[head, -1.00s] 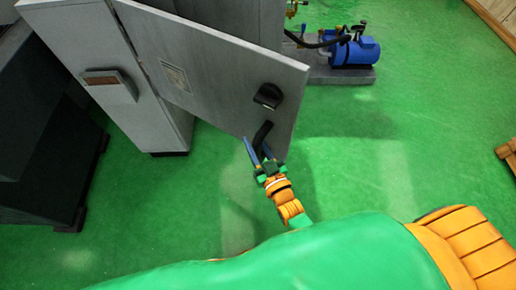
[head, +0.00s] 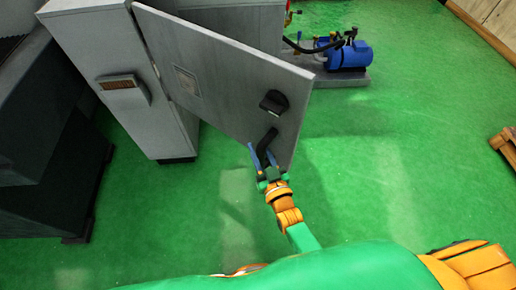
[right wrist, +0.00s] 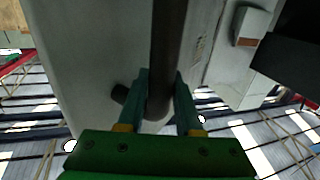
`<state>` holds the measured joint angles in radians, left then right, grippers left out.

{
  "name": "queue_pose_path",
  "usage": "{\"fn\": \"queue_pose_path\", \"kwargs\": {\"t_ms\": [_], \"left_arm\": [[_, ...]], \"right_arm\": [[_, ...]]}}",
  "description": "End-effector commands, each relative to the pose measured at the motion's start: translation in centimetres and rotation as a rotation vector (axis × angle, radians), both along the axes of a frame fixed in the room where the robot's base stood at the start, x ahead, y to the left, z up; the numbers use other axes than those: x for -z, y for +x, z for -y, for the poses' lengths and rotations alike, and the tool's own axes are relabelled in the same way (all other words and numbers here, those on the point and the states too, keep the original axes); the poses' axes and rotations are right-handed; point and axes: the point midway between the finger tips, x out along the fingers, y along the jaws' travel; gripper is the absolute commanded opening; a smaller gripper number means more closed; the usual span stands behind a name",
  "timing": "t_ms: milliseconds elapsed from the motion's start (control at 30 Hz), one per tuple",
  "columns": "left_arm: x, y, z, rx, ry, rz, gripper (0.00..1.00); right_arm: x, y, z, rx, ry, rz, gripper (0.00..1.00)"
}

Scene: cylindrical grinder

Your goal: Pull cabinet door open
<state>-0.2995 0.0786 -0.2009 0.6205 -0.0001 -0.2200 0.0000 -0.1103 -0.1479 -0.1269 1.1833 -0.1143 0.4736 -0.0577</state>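The grey cabinet (head: 165,125) stands at the upper left in the head view. Its flat grey door (head: 222,80) stands ajar, swung out from the hinge side at its left. A black knob or latch (head: 274,103) and a curved black handle (head: 266,142) are on the door near its free edge. My right gripper (head: 262,158) is at the handle, with one finger on each side of it. My left gripper is not in view.
A blue motor pump (head: 345,54) on a grey base is behind the door at the upper right. A dark machine (head: 45,130) stands at the left. A wooden piece (head: 504,142) is at the right edge. The green floor (head: 370,190) in front of the door is clear.

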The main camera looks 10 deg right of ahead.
Motion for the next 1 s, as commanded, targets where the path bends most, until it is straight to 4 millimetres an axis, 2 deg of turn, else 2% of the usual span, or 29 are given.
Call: {"fn": "queue_pose_path", "kwargs": {"t_ms": [33,100,367,467,600,733,1000], "left_arm": [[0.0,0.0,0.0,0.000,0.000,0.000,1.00],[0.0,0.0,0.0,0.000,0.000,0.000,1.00],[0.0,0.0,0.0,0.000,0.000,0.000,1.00],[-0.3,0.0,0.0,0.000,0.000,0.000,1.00],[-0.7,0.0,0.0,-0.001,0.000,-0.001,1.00],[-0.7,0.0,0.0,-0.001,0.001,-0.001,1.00],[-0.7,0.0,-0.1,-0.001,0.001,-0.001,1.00]], "right_arm": [[0.0,0.0,0.0,0.001,0.000,-0.001,0.48],[0.0,0.0,0.0,0.000,0.000,-0.001,0.62],[0.0,-0.1,0.0,-0.001,0.000,0.000,0.62],[0.0,-1.3,0.2,0.000,-0.001,-0.002,0.62],[0.0,-4.4,0.8,-0.001,-0.001,-0.004,0.62],[0.0,-6.5,1.2,0.000,0.000,-0.002,0.62],[0.0,-7.1,1.3,0.000,0.000,0.000,0.62]]}}
